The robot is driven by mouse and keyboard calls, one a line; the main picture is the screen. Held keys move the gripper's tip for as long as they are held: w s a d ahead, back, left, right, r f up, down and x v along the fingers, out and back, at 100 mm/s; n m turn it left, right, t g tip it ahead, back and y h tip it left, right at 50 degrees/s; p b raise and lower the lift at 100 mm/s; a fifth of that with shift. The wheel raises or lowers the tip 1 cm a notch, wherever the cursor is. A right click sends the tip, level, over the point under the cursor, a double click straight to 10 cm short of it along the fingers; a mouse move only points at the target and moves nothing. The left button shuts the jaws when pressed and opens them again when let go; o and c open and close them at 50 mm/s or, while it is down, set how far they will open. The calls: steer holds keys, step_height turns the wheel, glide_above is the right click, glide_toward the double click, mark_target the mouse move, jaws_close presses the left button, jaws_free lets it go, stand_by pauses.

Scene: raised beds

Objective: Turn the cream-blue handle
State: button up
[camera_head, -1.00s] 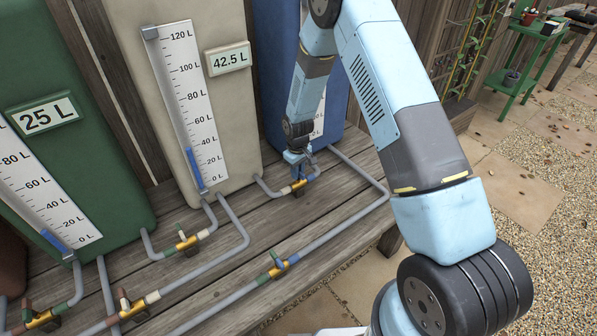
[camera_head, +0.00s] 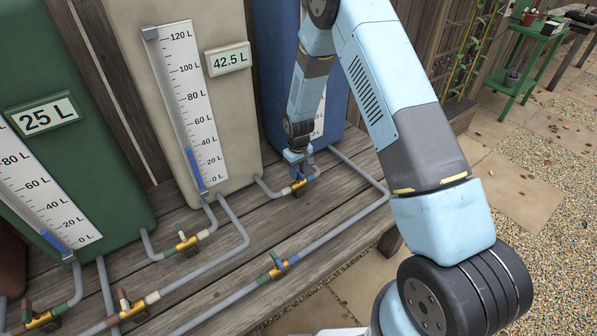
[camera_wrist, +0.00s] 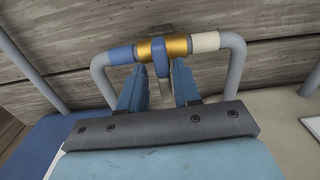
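The cream-blue valve (camera_head: 299,186) is in the pipe between the cream and blue tanks. In the wrist view its brass body (camera_wrist: 163,47) lies between a blue band (camera_wrist: 121,55) on the left and a cream band (camera_wrist: 205,41) on the right. Its handle (camera_wrist: 161,58) is blue, with a pale tip pointing towards my wrist. My gripper (camera_wrist: 160,80) is open, with one blue finger on each side of the handle. A gap shows on the left; the right finger is close, and I cannot tell if it touches. In the head view my gripper (camera_head: 299,171) is just above the valve.
The cream tank (camera_head: 120,65) reads 42.5 L and the green tank (camera_head: 115,190) reads 25 L. The blue tank (camera_head: 275,60) is partly behind my arm. Other brass valves (camera_head: 187,244) (camera_head: 277,268) and grey pipes (camera_head: 335,247) run over the wooden bench (camera_head: 240,285).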

steer(key=shift+o, duration=0.6)
steer(key=shift+s, duration=0.15)
step_height(320, 180, up, 14)
steer(key=shift+f, duration=0.2)
